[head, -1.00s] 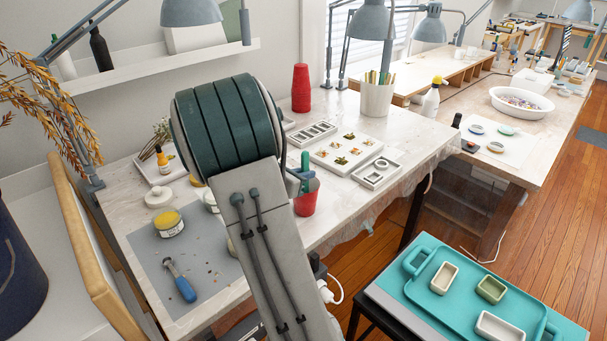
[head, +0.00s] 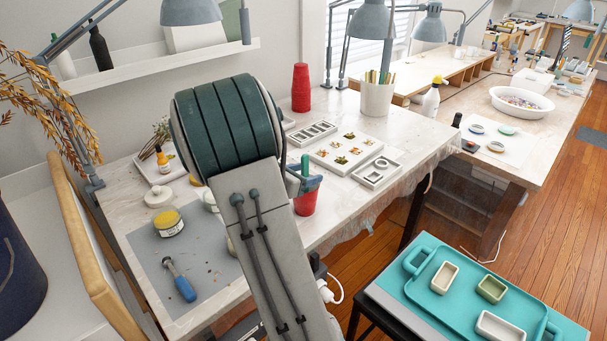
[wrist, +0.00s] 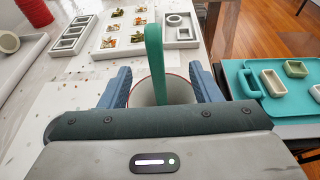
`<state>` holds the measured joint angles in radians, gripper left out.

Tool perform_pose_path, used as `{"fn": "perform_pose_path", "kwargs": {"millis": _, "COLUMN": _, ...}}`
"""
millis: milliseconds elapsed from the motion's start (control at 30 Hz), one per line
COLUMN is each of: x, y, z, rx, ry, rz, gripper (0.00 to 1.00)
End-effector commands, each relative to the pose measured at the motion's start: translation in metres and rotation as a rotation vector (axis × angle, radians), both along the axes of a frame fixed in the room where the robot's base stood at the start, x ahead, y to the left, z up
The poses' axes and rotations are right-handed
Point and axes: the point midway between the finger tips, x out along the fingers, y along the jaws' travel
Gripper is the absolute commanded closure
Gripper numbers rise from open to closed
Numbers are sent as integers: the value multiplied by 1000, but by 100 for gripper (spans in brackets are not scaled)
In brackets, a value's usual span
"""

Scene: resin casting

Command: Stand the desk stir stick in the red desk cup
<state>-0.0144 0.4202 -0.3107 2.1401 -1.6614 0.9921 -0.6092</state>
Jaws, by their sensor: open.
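The red desk cup (head: 306,203) stands near the front edge of the white desk, partly hidden behind my arm in the head view. In the wrist view its pale inside and thin red rim (wrist: 184,92) show between my fingers. The green stir stick (wrist: 154,62) stands in the cup, its lower part inside the rim and its top well above it; the top also shows in the head view (head: 305,163). My gripper (wrist: 161,84) is open, with one blue finger on each side of the stick and a gap on both sides. The stick's lower end is hidden.
White mould trays (head: 345,152) lie behind the cup. A stack of red cups (head: 301,88) and a white pot of sticks (head: 377,98) stand further back. A grey mat (head: 190,262) with a blue-handled tool is at left. A teal tray (head: 440,308) sits at lower right.

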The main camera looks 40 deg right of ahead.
Motion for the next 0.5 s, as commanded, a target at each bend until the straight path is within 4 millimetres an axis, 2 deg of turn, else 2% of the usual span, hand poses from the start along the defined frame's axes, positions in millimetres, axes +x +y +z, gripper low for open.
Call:
{"fn": "perform_pose_path", "kwargs": {"millis": 367, "x": 0, "y": 0, "z": 1, "rx": 0, "ry": 0, "rz": 0, "gripper": 43}}
{"fn": "perform_pose_path", "kwargs": {"millis": 500, "x": 0, "y": 0, "z": 7, "rx": 0, "ry": -1, "rz": 0, "gripper": 43}}
